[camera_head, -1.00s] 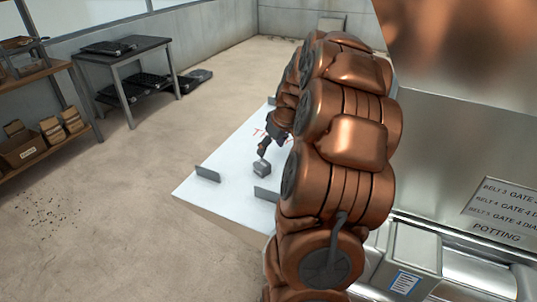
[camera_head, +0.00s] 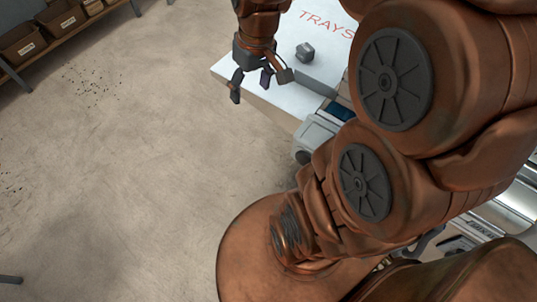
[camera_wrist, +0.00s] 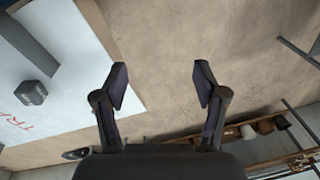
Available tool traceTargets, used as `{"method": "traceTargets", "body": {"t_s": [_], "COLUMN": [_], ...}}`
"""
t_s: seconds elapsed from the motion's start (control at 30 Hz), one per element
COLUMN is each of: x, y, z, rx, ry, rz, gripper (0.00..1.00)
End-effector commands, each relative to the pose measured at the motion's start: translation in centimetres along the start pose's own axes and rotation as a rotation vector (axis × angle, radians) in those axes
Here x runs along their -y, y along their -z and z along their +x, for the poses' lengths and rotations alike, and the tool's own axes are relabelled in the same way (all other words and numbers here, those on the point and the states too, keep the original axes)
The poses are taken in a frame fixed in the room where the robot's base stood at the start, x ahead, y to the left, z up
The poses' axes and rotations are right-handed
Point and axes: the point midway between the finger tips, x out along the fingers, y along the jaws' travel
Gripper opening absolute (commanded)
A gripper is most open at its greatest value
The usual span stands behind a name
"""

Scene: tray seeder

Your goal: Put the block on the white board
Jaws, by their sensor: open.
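The grey block (camera_head: 305,52) sits on the white board (camera_head: 328,18), which has red lettering starting "TRAYS". The block also shows in the wrist view (camera_wrist: 31,92), at the left, on the board (camera_wrist: 78,50). My gripper (camera_head: 252,88) is open and empty. In the head view it is to the left of the block, over the board's near left edge. In the wrist view the space between its fingertips (camera_wrist: 160,84) shows only floor. The block stands apart from the fingers. My arm hides the right part of the board.
A shelf with cardboard boxes (camera_head: 23,41) stands at the upper left. A grey machine part (camera_head: 318,133) lies just below the board's near edge. Bare floor (camera_head: 130,150) with dark specks fills the left side.

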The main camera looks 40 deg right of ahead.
Motion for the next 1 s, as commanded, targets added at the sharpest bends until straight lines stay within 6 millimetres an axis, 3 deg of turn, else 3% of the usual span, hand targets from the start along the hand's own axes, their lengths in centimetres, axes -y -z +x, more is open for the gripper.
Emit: {"method": "traceTargets", "body": {"t_s": [0.03,0.2,0.43,0.6,1.0], "x": [1.7,5.5,7.3,7.5,7.6], "y": [-1.7,-7.8,-14.2,-15.8,-15.8], "z": [0.1,0.4,1.0,1.1,0.4], "rx": [0.027,0.120,0.205,0.224,0.226], "ry": [-0.007,-0.039,-0.090,-0.105,-0.105], "rz": [-0.011,-0.004,0.021,0.032,0.034], "gripper": [0.71,0.71,0.71,0.71,0.71]}}
